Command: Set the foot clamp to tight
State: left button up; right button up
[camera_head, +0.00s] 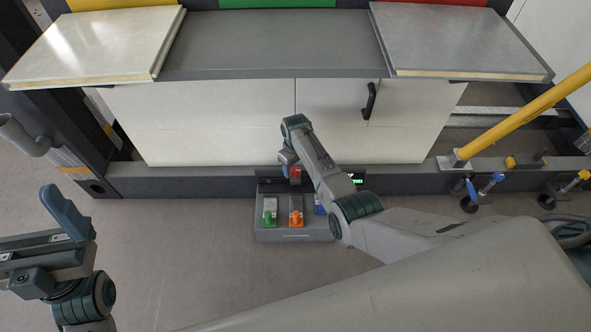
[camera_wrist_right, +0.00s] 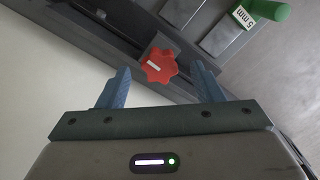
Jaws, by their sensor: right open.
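A red lobed knob (camera_wrist_right: 157,66) with a white mark sits on a dark rail in the right wrist view, ahead of and between the fingertips. A red part (camera_head: 295,174) shows at the back of a grey box in the head view. My right gripper (camera_wrist_right: 163,78) is open, with its two blue fingers spread on either side of the knob; I cannot tell whether they touch it. In the head view this gripper (camera_head: 289,161) is small and partly hidden by my arm. My left gripper (camera_head: 66,212) is at the lower left, with one blue finger visible. I cannot tell which part is the foot clamp.
The grey box (camera_head: 275,235) carries a green lever (camera_head: 270,215), an orange lever (camera_head: 296,215) and a partly hidden blue one. A yellow bar (camera_head: 525,110) and blue and yellow handles stand at right. White panels line the back.

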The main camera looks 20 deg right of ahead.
jog(key=shift+f, duration=0.75)
jog(key=c, duration=1)
jog(key=shift+o, duration=0.2)
